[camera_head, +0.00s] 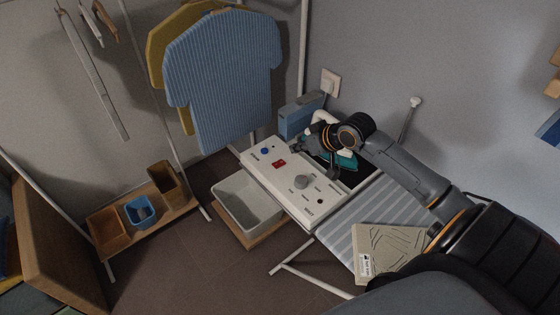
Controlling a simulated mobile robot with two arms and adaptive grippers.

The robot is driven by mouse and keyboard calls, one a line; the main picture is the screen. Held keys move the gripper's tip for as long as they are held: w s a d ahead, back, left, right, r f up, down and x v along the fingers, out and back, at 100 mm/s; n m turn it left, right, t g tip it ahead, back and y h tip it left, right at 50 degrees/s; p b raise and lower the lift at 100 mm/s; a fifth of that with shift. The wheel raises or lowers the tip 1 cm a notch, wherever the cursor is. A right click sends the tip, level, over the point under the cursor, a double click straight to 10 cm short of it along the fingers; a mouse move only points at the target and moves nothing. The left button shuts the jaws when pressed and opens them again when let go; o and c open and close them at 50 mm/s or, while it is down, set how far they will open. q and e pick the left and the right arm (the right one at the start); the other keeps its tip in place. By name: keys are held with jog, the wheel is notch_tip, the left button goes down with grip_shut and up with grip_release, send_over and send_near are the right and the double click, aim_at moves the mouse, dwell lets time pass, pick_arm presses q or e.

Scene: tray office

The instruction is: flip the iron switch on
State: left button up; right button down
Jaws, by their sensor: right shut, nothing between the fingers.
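A white control panel (262,173) lies at the middle of the view. It carries a red switch (279,163), a blue round button (265,151) and a grey knob (301,182). The small labels are too blurred to read, and I cannot tell whether the red switch is on or off. My right gripper (332,172) is shut and empty, near the panel's far right edge and to the right of the red switch. A teal and white iron (347,161) stands just behind it, partly hidden by the gripper and arm. My left gripper is out of view.
A striped ironing board (347,217) extends right of the panel with a beige box (385,252) on it. A white bin (250,208) sits below the panel. A blue shirt (225,75) hangs behind. A wall socket (331,82) is at the back.

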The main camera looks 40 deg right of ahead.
jog(key=p, duration=0.2)
send_over(273, 163)
jog(key=s+d, duration=0.1)
jog(key=s, duration=0.2)
notch_tip(273, 163, down, 6)
jog(key=shift+w+f, duration=0.1)
jog(key=shift+w, duration=0.05)
notch_tip(273, 163, down, 2)
jog(key=shift+a+f+p, duration=0.1)
jog(key=shift+f+p, duration=0.15)
jog(key=shift+p, duration=0.25)
jog(key=shift+a+f, duration=0.1)
jog(key=shift+f, duration=0.65)
jog(key=shift+f, duration=0.1)
